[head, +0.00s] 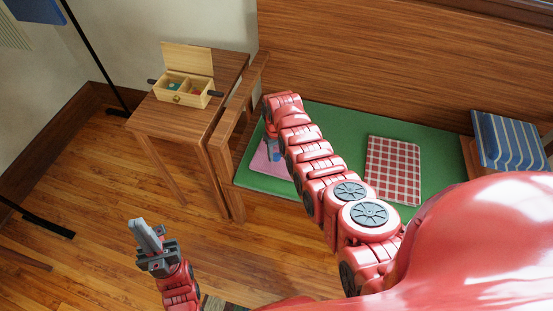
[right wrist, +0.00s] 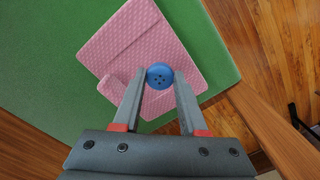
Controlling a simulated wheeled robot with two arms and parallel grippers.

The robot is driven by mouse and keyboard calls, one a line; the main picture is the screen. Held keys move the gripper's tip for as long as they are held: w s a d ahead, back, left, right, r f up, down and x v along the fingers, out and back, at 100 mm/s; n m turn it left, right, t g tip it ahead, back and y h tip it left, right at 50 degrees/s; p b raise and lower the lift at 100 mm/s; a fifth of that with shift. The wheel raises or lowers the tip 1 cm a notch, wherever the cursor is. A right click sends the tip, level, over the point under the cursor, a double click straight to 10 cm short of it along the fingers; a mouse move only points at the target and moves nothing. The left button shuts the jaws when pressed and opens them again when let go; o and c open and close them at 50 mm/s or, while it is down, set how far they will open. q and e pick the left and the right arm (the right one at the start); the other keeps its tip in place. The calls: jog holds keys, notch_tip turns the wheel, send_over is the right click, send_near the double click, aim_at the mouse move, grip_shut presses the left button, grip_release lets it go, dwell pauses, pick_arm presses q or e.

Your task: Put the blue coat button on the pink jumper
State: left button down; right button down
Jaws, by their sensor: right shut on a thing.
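The blue coat button (right wrist: 159,76) is round with small holes and sits between the fingertips of my right gripper (right wrist: 160,80), which is shut on it. The pink jumper (right wrist: 150,45) lies folded on the green seat pad, below the button in the right wrist view. Whether the button touches the jumper I cannot tell. In the head view the jumper (head: 262,167) shows partly behind my right arm, near the pad's left end. My left gripper (head: 150,240) is away over the floor at lower left; its finger gap is unclear.
A green pad (head: 335,125) covers the wooden bench. A red checked cloth (head: 393,168) lies on it, and a striped blue cushion (head: 508,140) is at the right. A side table (head: 190,125) bears an open wooden box (head: 183,95) with small coloured things. Open floor lies in front.

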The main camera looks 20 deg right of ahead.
aim_at(277, 156)
jog(key=shift+w+f+b, duration=0.1)
jog(key=shift+f+b, duration=0.9)
jog(key=shift+f, duration=0.75)
jog(key=shift+f, duration=0.1)
jog(key=shift+c, duration=2.2)
grip_release()
